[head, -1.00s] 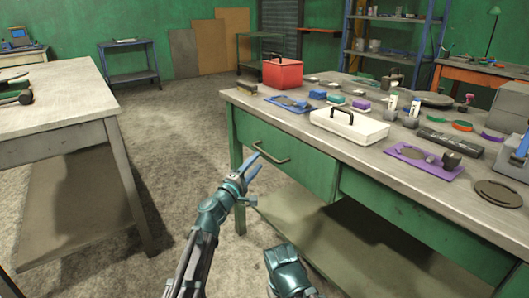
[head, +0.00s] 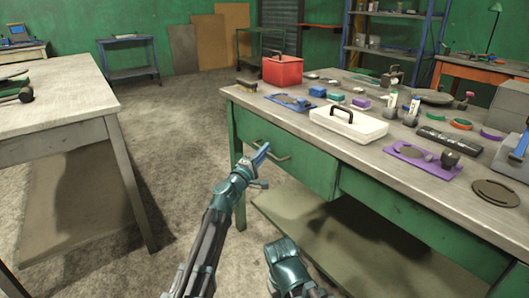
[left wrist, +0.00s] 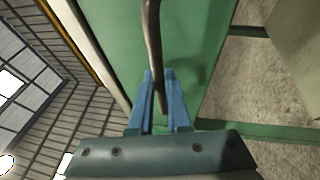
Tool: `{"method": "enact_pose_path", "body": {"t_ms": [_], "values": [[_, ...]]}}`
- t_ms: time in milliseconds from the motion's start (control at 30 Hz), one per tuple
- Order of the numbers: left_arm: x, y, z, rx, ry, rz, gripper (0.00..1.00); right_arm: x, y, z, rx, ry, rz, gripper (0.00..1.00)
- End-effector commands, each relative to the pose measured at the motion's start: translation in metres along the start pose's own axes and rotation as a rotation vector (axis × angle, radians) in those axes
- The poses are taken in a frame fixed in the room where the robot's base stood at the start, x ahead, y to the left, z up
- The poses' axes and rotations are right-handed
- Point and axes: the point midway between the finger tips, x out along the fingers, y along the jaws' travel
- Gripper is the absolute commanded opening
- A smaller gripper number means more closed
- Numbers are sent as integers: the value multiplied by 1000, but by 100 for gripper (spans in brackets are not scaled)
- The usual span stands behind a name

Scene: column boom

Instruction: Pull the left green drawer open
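The left green drawer (head: 308,172) is in the front of the green workbench and looks flush with it. Its dark bar handle (head: 285,157) also runs down between my fingers in the left wrist view (left wrist: 153,35). My left gripper (head: 262,154) is at the left part of this handle. In the left wrist view its blue fingers (left wrist: 160,85) lie close on both sides of the bar and look shut on it. A teal part of my other arm shows at the bottom of the head view, but no right fingers show.
The workbench top (head: 285,125) carries a red toolbox (head: 282,72), a white case (head: 345,127), a purple tray (head: 410,156) and several small items. A second green drawer front (head: 400,208) is to the right. Another table (head: 60,115) stands left, with open floor between.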

Motion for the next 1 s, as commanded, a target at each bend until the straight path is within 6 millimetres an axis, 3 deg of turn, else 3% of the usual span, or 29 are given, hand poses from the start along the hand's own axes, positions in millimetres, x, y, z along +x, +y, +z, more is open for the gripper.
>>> {"method": "enact_pose_path", "body": {"t_ms": [67,1000], "values": [[0,0,0,0,0,0,0,0,0,0,0,0,0,44],[0,0,0,1,1,-1,0,0,0,0,0,0,0,44]]}}
